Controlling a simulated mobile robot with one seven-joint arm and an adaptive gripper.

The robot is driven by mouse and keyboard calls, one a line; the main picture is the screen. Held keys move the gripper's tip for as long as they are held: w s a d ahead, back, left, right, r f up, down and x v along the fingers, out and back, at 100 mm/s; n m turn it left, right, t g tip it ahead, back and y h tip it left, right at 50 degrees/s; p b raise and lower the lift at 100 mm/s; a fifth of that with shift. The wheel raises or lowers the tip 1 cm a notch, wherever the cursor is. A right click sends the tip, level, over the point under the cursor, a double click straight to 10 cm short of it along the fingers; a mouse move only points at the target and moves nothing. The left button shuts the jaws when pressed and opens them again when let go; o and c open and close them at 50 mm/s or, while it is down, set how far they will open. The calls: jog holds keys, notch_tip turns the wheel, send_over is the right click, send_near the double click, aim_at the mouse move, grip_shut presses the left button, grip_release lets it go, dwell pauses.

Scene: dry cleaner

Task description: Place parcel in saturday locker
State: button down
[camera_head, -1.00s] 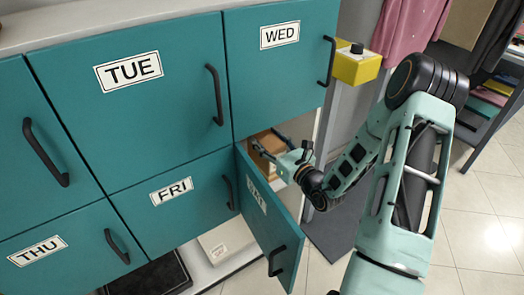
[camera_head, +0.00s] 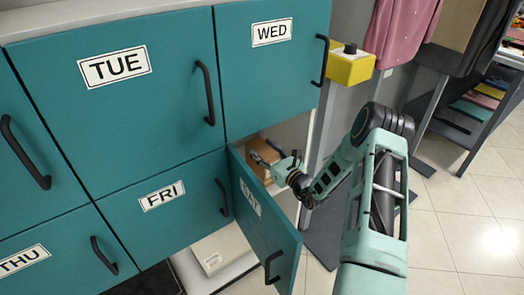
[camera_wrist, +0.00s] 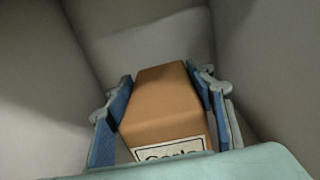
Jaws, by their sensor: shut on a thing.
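A brown parcel (camera_wrist: 166,100) with a white label is between the two blue-padded fingers of my gripper (camera_wrist: 162,112) in the wrist view, and they are shut on it. Pale locker walls surround it on both sides and beyond. In the head view the parcel (camera_head: 262,158) shows inside the saturday locker (camera_head: 288,130), below the WED door. My gripper (camera_head: 278,164) reaches in through the opening. The locker door (camera_head: 268,215), its label partly seen and angled, stands swung open. In the wrist view I cannot tell whether the parcel touches the locker floor.
The TUE (camera_head: 120,110), WED (camera_head: 270,75) and FRI (camera_head: 165,205) doors are shut. The open door's edge and handle (camera_head: 272,267) stand close to my arm. A yellow box with a black button (camera_head: 350,65) is above my arm. Tiled floor is free to the right.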

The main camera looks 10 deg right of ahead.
jog(key=shift+r, duration=0.1)
jog(key=shift+f, duration=0.2)
jog(key=c, duration=0.9)
grip_release()
jog(key=shift+r, duration=0.25)
jog(key=p+v, duration=0.1)
jog(key=v, duration=1.1)
jog(key=shift+f+p, duration=0.1)
jog(key=shift+p, duration=0.25)
